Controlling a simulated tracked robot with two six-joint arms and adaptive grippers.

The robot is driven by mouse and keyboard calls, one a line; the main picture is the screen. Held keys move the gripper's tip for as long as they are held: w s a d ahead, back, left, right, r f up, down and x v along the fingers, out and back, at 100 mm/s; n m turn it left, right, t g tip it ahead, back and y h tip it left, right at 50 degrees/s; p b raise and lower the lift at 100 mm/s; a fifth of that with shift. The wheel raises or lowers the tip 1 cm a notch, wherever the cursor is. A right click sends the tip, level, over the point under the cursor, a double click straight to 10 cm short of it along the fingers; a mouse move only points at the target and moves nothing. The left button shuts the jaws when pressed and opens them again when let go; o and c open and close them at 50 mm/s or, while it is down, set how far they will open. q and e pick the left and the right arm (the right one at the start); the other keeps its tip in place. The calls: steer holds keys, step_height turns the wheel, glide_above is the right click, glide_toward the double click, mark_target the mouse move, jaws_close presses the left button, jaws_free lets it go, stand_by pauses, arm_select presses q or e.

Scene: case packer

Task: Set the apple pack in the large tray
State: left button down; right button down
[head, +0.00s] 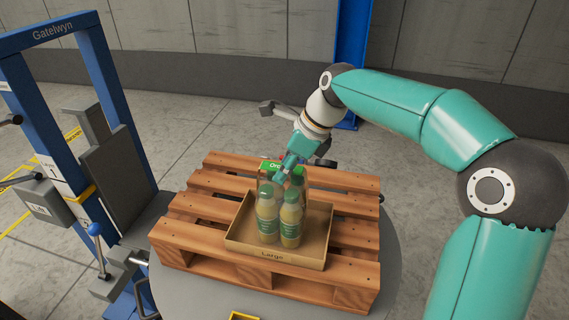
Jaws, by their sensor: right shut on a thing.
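The apple pack (267,222) is a cluster of bottles with pale yellow-green contents, green labels and a green top panel with partly hidden lettering. It stands upright inside the large tray (306,258), a shallow brown cardboard tray marked "Large" on its front wall. My right gripper (284,180) reaches down from above and is shut on the top of the pack. The gripper hides part of the pack's top and rear. I cannot tell whether the bottles touch the tray's floor. My left gripper is not in view.
The tray sits on a wooden pallet (184,229) on a round grey platform (382,285). A blue machine frame (108,75) marked "Gatelwyn" stands at the left, with a lever (97,240) near the platform. A wall and blue post (352,40) are behind.

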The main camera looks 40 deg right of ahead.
steer(key=shift+r, duration=0.15)
steer(key=c, duration=0.9)
jaws_free()
steer(key=p+v, duration=0.2)
steer(key=v, duration=0.9)
steer(key=shift+r, duration=0.35)
steer(key=shift+s, duration=0.15)
